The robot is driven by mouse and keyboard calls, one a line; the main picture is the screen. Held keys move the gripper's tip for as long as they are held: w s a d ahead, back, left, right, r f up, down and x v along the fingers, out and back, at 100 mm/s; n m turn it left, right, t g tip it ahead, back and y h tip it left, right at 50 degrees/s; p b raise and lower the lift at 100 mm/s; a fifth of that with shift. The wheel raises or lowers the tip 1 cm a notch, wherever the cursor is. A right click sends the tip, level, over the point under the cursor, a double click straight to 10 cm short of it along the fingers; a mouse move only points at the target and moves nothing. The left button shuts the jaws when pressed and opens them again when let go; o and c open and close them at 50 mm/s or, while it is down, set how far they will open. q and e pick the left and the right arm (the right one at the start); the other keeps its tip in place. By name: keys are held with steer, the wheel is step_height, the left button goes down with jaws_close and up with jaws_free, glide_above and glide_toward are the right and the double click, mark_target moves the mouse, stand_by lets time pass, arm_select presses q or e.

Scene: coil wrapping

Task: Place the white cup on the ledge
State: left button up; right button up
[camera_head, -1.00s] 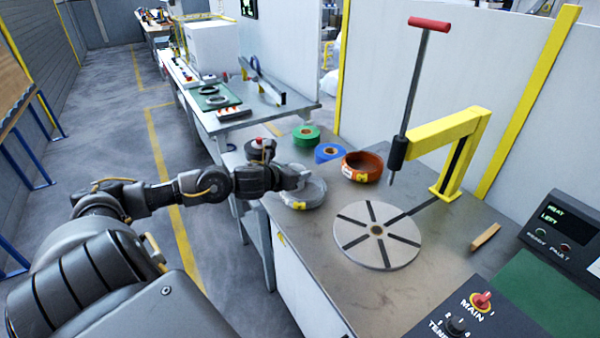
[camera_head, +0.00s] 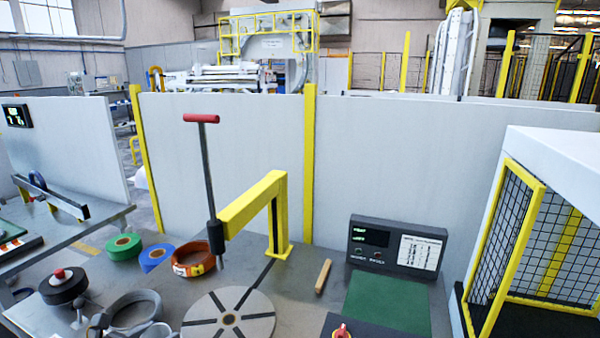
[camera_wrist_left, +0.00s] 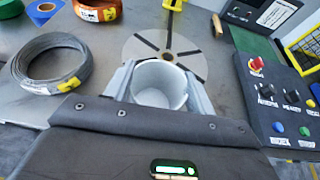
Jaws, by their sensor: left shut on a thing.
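The white cup (camera_wrist_left: 160,84) is between the two grey fingers of my left gripper (camera_wrist_left: 161,88) in the left wrist view. The gripper is shut on it, and its open rim shows. In the head view, only a pale edge at the bottom, beside the grey coil, may belong to the cup or gripper; most is cut off by the frame. No ledge can be told apart for sure in these views. My right gripper is not in view.
The round slotted plate (camera_head: 229,318) lies ahead, under the yellow arm (camera_head: 252,203) with its red-handled rod. The grey coil (camera_wrist_left: 50,64) is left of the cup; the control panel (camera_wrist_left: 283,100) is right. A mesh cage (camera_head: 517,235) stands at the right.

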arm_select(q)
steer(key=s+d+r+m+h, duration=0.1)
steer(key=s+d, duration=0.1)
steer(key=d, duration=0.3)
steer(key=s+d+r+m+g+h, duration=0.1)
steer(key=s+d, duration=0.1)
steer(key=d, duration=0.4)
steer(key=shift+s+d+r+m+h, duration=0.2)
steer(key=shift+r+m+h, duration=0.1)
steer(key=shift+h, duration=0.1)
step_height(320, 180, down, 6)
steer(key=s, duration=0.1)
steer(key=shift+s, duration=0.25)
